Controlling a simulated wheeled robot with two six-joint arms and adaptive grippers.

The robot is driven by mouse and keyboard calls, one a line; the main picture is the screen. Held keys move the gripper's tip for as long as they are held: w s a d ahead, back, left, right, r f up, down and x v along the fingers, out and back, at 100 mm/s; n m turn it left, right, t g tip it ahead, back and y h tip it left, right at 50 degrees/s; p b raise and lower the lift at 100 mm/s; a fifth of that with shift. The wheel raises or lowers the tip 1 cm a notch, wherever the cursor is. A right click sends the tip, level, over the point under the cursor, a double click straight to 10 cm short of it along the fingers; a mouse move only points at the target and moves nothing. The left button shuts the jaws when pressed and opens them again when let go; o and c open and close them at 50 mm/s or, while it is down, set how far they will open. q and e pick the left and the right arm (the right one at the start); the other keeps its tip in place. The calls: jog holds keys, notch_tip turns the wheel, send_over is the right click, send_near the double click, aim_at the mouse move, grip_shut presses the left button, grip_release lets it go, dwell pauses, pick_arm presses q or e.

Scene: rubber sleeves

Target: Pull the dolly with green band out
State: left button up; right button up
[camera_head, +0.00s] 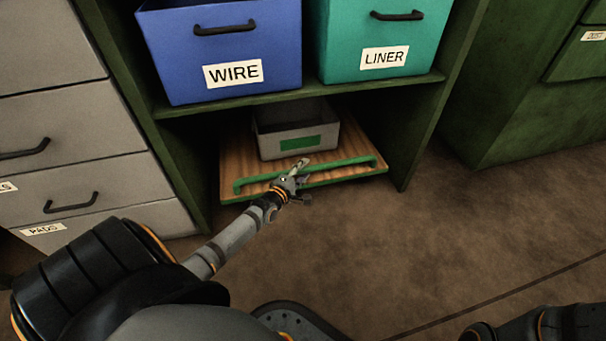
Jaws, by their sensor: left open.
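The dolly (235,156) is a low wooden board in the bottom bay of the green shelf unit. A green bar handle (345,163) runs along its front edge. A grey bin (325,140) with a green band (300,143) on its front stands on the board. My left gripper (297,170) is at the middle of the green bar, open, with its fingers over or beside it. I cannot tell whether it touches the bar. My right gripper is out of view; only part of my right arm shows at the lower right corner.
A blue bin labelled WIRE (270,45) and a teal bin labelled LINER (350,40) stand on the shelf (310,86) above. Grey drawers (110,185) flank the unit on the left. A green cabinet (510,110) stands at the right. The brown floor (450,235) in front is clear.

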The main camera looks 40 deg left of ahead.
pick_arm(q)
jog(key=shift+w, duration=0.1)
jog(key=shift+c, duration=0.3)
grip_shut()
